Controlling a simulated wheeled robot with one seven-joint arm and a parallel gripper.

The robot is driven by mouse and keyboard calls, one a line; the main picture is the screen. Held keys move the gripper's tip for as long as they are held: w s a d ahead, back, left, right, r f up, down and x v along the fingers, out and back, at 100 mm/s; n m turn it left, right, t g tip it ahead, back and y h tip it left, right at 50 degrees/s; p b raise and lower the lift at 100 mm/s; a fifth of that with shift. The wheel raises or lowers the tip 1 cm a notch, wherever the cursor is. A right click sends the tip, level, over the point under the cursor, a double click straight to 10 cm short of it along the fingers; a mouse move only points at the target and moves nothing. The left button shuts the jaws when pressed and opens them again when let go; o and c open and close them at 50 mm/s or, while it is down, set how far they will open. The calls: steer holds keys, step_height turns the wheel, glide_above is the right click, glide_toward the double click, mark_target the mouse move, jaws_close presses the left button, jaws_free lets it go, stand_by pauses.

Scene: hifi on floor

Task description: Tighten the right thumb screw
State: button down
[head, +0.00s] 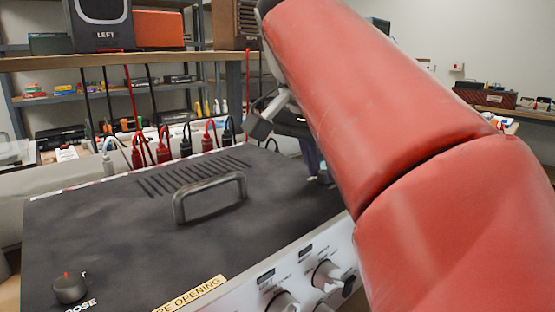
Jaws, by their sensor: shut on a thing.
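The black lid (110,215) of the amplifier-like unit lies flat, with a grey handle (209,197) at its middle. A dark thumb screw (70,287) with a red mark stands at the lid's near left corner, beside partly visible lettering. My gripper (318,174) points down at the lid's right end, with my red arm covering much of the right side. Its fingers are shut on the right thumb screw (322,181), of which only a small dark part shows. Its mark and lettering cannot be read.
White knobs (327,275) line the front panel. Red and black cable plugs (163,149) stand along the back edge. A shelf (180,60) behind holds a speaker marked LEFT (100,22). The lid around the handle is clear.

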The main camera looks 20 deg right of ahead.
steer(key=c, duration=1.3)
jaws_free()
steer(key=shift+r, duration=0.1)
steer(key=shift+p+v, duration=0.35)
steer(key=shift+v, duration=3.45)
steer(key=shift+s, duration=0.1)
